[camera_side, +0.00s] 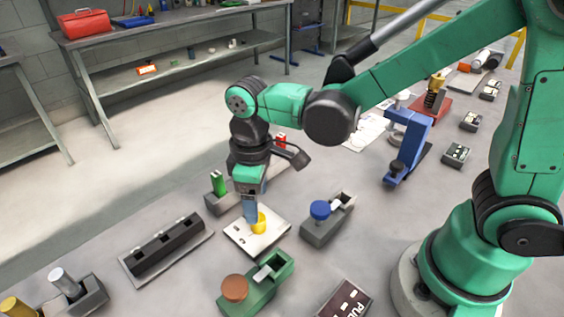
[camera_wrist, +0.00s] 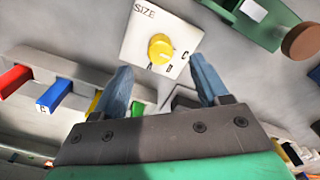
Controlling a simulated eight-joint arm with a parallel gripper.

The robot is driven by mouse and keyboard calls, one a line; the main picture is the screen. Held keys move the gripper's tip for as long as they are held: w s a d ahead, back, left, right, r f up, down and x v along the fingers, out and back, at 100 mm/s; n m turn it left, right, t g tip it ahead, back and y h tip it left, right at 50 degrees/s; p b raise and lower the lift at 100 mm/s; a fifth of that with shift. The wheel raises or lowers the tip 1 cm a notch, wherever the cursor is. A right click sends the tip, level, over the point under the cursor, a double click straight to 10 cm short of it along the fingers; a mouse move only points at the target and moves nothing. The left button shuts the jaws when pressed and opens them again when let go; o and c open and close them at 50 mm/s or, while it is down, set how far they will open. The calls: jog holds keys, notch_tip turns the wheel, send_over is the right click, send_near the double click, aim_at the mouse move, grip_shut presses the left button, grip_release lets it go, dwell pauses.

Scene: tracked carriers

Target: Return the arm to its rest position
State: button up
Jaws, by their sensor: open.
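My gripper (camera_side: 251,212) points down over the white plate in the side view, close to the yellow knob (camera_side: 258,222). In the wrist view my gripper (camera_wrist: 166,88) has its two blue-grey fingers spread apart with nothing between the tips. The yellow knob (camera_wrist: 161,48) sits on the white plate (camera_wrist: 135,47) marked SIZE, with letters beside it, beyond the fingertips in that view. The plate also shows in the side view (camera_side: 243,241). I cannot tell the exact gap between the fingers and the knob. My arm reaches across from the right.
A green block with a brown disc (camera_side: 235,288) stands in front, a grey block with a blue knob (camera_side: 320,210) to the right, a dark slotted rack (camera_side: 165,249) to the left. A green peg (camera_side: 217,183) and a blue stand (camera_side: 408,145) stand behind. Open floor lies at left.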

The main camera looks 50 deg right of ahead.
jog(key=shift+r, duration=0.2)
jog(key=s+d+r+m+t, duration=0.2)
jog(key=d+r+m+t, duration=0.4)
jog(key=d, duration=0.4)
jog(key=shift+s+r+m+t, duration=0.2)
jog(key=shift+r+m+t, duration=0.15)
jog(key=shift+m+t, duration=0.2)
